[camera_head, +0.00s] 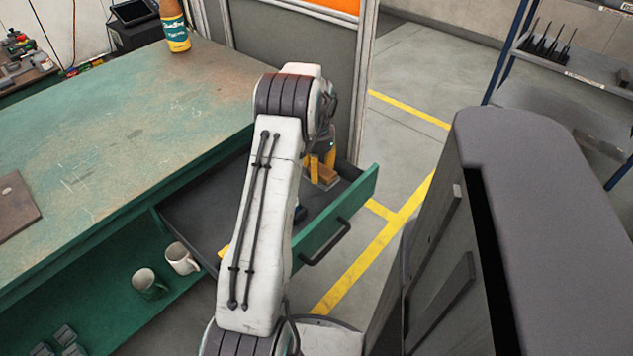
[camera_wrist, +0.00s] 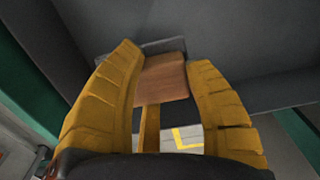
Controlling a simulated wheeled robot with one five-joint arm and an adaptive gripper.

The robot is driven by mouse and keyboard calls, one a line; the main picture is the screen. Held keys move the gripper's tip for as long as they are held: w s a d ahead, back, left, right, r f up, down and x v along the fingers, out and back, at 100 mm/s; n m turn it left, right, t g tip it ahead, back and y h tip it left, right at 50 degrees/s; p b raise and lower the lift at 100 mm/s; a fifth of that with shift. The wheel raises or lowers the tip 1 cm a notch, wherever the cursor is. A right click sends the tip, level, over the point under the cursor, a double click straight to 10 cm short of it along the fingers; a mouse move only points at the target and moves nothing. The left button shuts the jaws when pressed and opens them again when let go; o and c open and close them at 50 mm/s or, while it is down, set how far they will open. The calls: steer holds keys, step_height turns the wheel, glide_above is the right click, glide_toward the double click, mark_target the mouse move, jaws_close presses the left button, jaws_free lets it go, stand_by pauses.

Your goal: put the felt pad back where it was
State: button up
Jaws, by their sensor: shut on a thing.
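My gripper (camera_wrist: 165,85) has yellow fingers and is shut on a brown block, taken to be the felt pad (camera_wrist: 163,78). In the head view the pad (camera_head: 325,174) shows as a small brown patch below the finger. It is at the far end of the open drawer (camera_head: 193,212), within or just above it; its height over the drawer floor is unclear. The drawer is dark grey inside with a green front (camera_head: 335,222). My arm hides the middle of the drawer, and the pad's lower side is hidden.
The green worktop (camera_head: 130,130) lies left of the drawer, with a bottle (camera_head: 174,28) at its back and a brown plate (camera_head: 14,205) at left. Two mugs (camera_head: 150,283) (camera_head: 181,258) stand on the shelf below. Floor with yellow lines is clear right of the drawer.

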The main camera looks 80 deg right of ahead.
mark_target(317, 188)
steer(key=shift+f+b, duration=0.45)
steer(key=shift+f, duration=2.05)
steer(key=shift+f, duration=0.15)
steer(key=o, duration=1.1)
steer(key=shift+o, duration=0.2)
step_height(317, 188, up, 12)
steer(key=shift+r+p, duration=0.2)
steer(key=shift+p, duration=0.85)
